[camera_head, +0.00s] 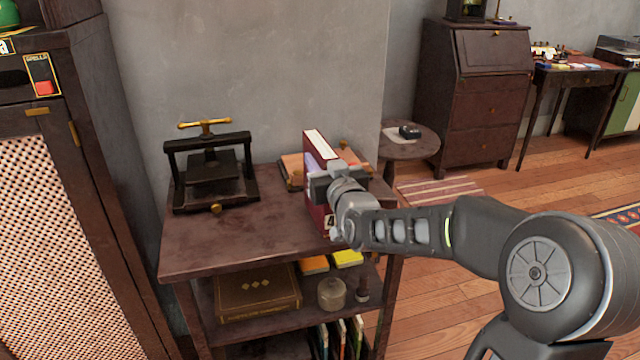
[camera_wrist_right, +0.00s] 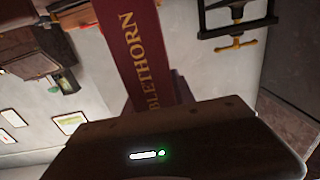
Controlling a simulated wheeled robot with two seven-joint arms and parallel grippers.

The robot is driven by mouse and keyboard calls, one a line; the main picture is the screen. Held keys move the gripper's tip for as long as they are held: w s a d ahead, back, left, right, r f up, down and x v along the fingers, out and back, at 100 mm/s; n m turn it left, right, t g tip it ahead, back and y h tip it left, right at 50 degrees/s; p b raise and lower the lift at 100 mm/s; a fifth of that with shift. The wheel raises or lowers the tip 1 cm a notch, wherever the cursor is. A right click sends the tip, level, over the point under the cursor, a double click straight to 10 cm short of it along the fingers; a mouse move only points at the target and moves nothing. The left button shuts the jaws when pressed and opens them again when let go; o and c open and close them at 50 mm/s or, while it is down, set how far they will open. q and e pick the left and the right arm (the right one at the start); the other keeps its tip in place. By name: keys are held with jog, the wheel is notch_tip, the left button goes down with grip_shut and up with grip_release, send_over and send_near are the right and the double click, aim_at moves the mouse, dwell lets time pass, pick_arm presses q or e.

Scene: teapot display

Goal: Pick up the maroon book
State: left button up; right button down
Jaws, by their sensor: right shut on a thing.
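The maroon book (camera_head: 317,167) stands upright over the right part of the wooden stand's top in the head view. My right gripper (camera_head: 322,184) is shut on it, coming in from the right. I cannot tell whether the book's lower edge touches the top. In the right wrist view the book's maroon spine (camera_wrist_right: 143,50) with gold lettering runs up from the gripper body, and the fingertips are hidden. My left gripper is not in view.
A dark book press (camera_head: 210,172) stands on the left of the stand's top (camera_head: 262,232). Another flat brown item (camera_head: 292,168) lies behind the book. Lower shelves hold a brown box (camera_head: 257,292) and a jar (camera_head: 332,293). A round side table (camera_head: 420,143) stands behind right.

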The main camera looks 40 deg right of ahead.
dwell(0.7)
jog(key=shift+r+p, duration=1.1)
jog(key=shift+r, duration=4.05)
